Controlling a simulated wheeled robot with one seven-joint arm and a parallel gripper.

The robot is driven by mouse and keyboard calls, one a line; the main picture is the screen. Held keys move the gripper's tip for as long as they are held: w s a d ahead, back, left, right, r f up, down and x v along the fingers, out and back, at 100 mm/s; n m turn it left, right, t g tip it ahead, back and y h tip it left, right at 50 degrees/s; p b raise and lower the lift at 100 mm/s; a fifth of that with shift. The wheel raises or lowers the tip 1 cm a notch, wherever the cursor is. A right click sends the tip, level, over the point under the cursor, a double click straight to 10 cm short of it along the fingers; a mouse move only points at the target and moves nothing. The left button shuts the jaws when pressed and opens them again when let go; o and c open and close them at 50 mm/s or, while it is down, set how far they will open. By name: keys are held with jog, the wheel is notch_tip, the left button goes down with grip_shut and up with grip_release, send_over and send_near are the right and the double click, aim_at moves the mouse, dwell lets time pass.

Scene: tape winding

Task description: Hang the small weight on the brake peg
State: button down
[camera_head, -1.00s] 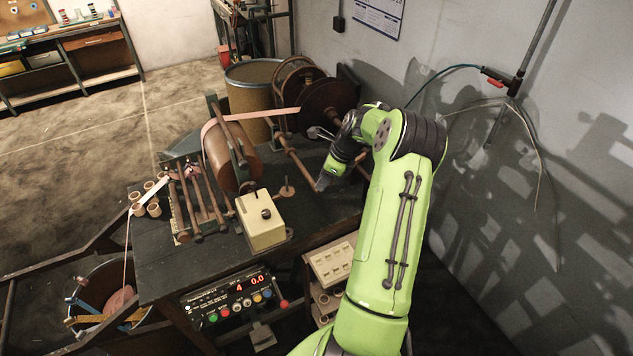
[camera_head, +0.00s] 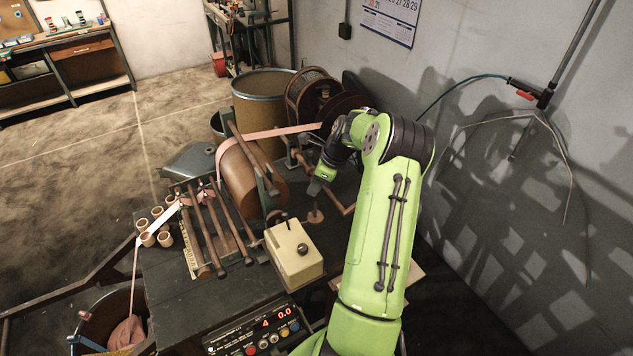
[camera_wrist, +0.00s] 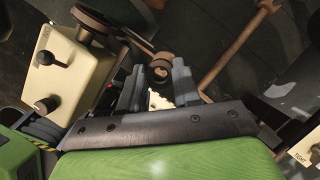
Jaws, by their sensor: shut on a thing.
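My gripper (camera_head: 317,186) hangs low over the workbench, to the right of the tape roll. In the wrist view my gripper (camera_wrist: 159,90) is shut on a small dark brown round piece with a hole, which I take to be the small weight (camera_wrist: 158,69). In the head view the weight cannot be made out at the fingertips. A brown rod with a forked end (camera_wrist: 236,48) lies beyond and right of the fingers in the wrist view. I cannot tell which part is the brake peg.
A cream box with a dark knob (camera_head: 294,254) stands left of and nearer than my gripper. A wooden disc with a post (camera_head: 315,216) sits just below the gripper. The brown tape roll (camera_head: 247,176), reels (camera_head: 312,100) and guide rods (camera_head: 207,236) crowd the bench.

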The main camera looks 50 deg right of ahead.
jog(key=shift+s+f+b, duration=0.25)
jog(key=shift+f+b, duration=0.35)
jog(key=shift+f, duration=0.25)
jog(key=shift+w+f+b, duration=0.1)
jog(key=shift+f+b, duration=0.55)
jog(key=shift+f, duration=0.15)
jog(key=shift+f+b, duration=0.95)
jog(key=shift+f, duration=0.95)
jog(key=c, duration=0.7)
grip_release()
jog(key=shift+d+r, duration=0.1)
jog(key=v, duration=1.5)
jog(key=shift+r, duration=0.3)
